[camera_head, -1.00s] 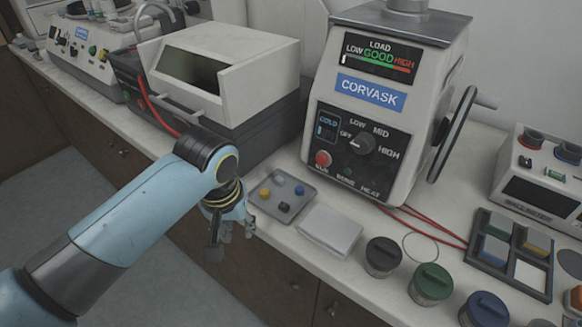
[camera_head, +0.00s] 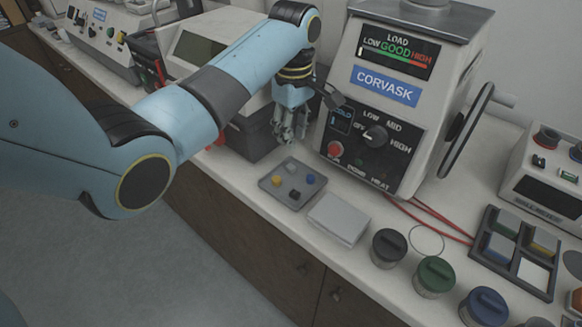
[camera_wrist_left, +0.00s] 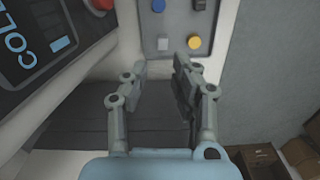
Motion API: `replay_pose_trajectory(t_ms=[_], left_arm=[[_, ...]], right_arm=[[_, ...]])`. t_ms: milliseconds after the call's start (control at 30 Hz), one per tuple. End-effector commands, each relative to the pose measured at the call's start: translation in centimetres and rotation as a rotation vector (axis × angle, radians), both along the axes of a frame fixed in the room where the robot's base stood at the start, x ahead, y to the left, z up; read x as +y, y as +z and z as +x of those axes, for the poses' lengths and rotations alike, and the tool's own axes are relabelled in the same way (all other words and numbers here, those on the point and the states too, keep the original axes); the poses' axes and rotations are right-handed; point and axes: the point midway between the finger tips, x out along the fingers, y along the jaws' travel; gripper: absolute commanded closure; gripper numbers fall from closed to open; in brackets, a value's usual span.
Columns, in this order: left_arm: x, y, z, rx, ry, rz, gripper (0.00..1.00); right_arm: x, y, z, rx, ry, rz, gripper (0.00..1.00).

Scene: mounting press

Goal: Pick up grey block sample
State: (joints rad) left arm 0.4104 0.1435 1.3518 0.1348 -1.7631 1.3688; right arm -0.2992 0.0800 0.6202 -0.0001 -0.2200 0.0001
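A grey tray (camera_head: 267,187) on the counter holds several small samples: a light grey block (camera_head: 291,167) at the back, a yellow one (camera_head: 276,181), a blue one (camera_head: 310,179) and a dark one (camera_head: 294,195). In the left wrist view the grey block (camera_wrist_left: 162,44) sits beyond the fingertips, beside the yellow sample (camera_wrist_left: 194,42). My left gripper (camera_head: 289,138) points down above and behind the tray, apart from the samples. In the wrist view its fingers (camera_wrist_left: 160,66) are spread and empty. My right gripper is out of view.
The CORVASK press (camera_head: 385,95) stands close to the right of my left gripper. A white box machine (camera_head: 205,47) is behind my arm. A pale flat pad (camera_head: 338,219) and lidded jars (camera_head: 388,247) line the counter's front. A compartment tray (camera_head: 518,268) stands at right.

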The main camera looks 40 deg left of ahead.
Motion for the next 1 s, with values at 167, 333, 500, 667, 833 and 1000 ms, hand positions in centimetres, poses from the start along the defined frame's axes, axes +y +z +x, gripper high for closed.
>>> replay_pose_trajectory(t_ms=[167, 333, 500, 667, 833, 1000], left_arm=[[0.0, -3.0, -0.2, 0.003, -0.002, 0.001, 0.73], [0.0, -4.3, -0.2, 0.002, -0.003, 0.0, 0.73], [-0.1, -6.9, -0.5, 0.003, -0.004, 0.0, 0.73], [-0.1, -8.8, -0.5, 0.0, -0.005, 0.0, 0.73], [-0.1, -9.0, -0.4, -0.001, -0.005, 0.001, 0.73], [-0.1, -9.0, -0.5, -0.001, -0.005, 0.001, 0.85]], right_arm=[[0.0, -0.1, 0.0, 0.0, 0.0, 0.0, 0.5], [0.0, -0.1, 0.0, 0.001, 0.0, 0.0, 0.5], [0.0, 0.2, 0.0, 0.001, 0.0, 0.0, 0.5], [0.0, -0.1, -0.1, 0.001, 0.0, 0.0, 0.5], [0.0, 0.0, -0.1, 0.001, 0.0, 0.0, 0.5], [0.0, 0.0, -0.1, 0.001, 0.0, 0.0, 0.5]])
